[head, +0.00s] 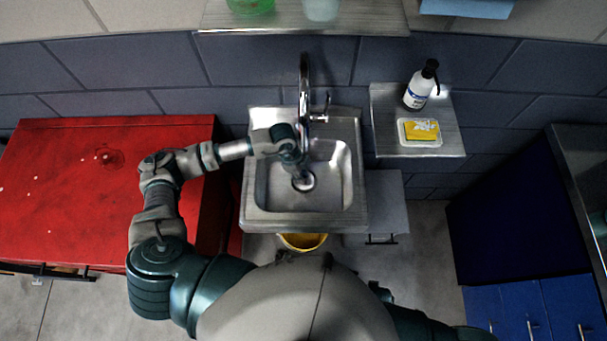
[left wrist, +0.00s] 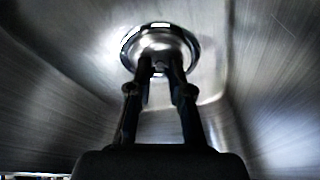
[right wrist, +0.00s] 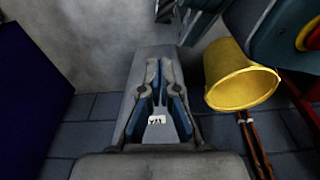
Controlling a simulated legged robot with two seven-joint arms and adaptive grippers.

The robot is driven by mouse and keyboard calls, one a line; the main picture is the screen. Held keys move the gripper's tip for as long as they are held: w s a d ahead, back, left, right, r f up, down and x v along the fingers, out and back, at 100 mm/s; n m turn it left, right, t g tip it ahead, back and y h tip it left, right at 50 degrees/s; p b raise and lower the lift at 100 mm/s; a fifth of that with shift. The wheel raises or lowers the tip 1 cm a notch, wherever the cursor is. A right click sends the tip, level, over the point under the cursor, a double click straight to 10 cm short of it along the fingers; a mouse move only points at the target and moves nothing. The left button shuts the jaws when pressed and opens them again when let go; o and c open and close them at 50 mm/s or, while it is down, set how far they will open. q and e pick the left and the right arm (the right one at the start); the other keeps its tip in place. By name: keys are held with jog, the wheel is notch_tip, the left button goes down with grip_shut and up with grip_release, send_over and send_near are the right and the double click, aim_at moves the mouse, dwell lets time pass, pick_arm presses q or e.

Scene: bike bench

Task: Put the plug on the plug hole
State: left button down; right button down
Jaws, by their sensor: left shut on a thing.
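The metal plug (left wrist: 160,40) shows as a round silver disc with a bright rim in the left wrist view. It is at the plug hole in the bottom of the sink basin (head: 331,176). In the head view the plug (head: 304,182) shows just beyond my left gripper (head: 298,170), which reaches down into the basin. My left gripper (left wrist: 161,66) is shut on the plug's small knob. I cannot tell whether the plug is seated or slightly above the hole, which it hides. My right gripper (right wrist: 159,66) is empty, its fingertips together, away from the sink.
The faucet (head: 304,85) rises behind the basin. A red cabinet (head: 70,185) stands left. A side shelf (head: 385,125) holds a bottle (head: 420,86) and a yellow sponge (head: 420,130) on a dish. A yellow bucket (head: 303,241) is below the sink.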

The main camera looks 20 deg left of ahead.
pick_arm(q)
jog(key=c, duration=1.2)
grip_release()
jog(key=shift+a, duration=0.2)
jog(key=shift+o, duration=0.7)
jog(key=shift+a, duration=0.1)
jog(key=shift+d, duration=0.3)
jog(key=shift+r, duration=0.35)
jog(key=p+v, duration=0.1)
jog(key=v, duration=1)
jog(key=shift+r, duration=0.2)
pick_arm(e)
jog(key=shift+s+f, duration=0.85)
jog(key=shift+s, duration=0.25)
jog(key=shift+d, duration=0.1)
